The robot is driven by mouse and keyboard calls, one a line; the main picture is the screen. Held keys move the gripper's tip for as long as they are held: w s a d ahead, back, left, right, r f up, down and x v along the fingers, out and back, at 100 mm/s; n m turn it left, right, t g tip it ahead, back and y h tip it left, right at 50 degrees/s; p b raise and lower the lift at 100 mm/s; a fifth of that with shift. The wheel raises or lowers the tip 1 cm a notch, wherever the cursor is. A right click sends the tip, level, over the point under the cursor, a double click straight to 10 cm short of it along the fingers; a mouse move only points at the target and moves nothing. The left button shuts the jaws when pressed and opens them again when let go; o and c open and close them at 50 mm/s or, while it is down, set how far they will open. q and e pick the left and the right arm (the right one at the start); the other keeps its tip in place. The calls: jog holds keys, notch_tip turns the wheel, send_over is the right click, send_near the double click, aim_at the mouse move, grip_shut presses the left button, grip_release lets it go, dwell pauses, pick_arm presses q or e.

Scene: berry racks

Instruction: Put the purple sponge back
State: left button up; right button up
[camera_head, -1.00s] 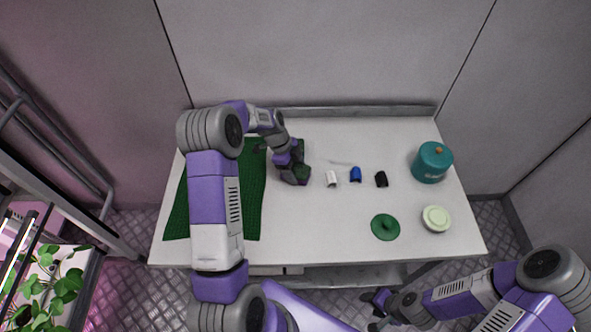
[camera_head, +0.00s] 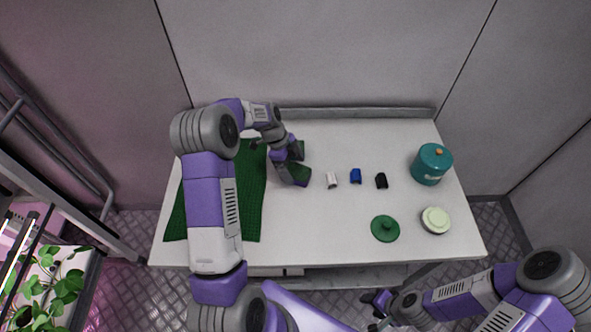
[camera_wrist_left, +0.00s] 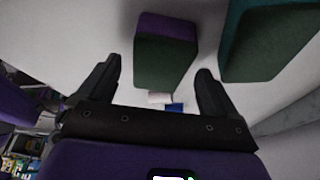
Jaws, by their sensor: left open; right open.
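The purple sponge (camera_wrist_left: 165,52) shows in the left wrist view as a dark green block with a purple layer, between and beyond my open fingers. In the head view it seems to be the dark green block (camera_head: 299,174) beside my left gripper (camera_head: 285,168). My left gripper (camera_wrist_left: 160,85) is open, and I see no finger closed on the sponge. A second block, green with a teal layer (camera_wrist_left: 268,40), stands to the right in the wrist view. My right gripper (camera_head: 377,308) is open and empty, off the table's front edge.
A green mat (camera_head: 252,200) lies on the table's left. White (camera_head: 331,180), blue (camera_head: 355,176) and black (camera_head: 381,181) small items stand mid-table. A teal canister (camera_head: 432,164), a green lid (camera_head: 385,229) and a pale round item (camera_head: 436,220) are at right. The front middle is clear.

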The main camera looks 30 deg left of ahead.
pick_arm(q)
jog(key=p+v, duration=0.1)
jog(key=v, duration=0.8)
jog(key=shift+r, duration=0.25)
jog(key=shift+r, duration=0.1)
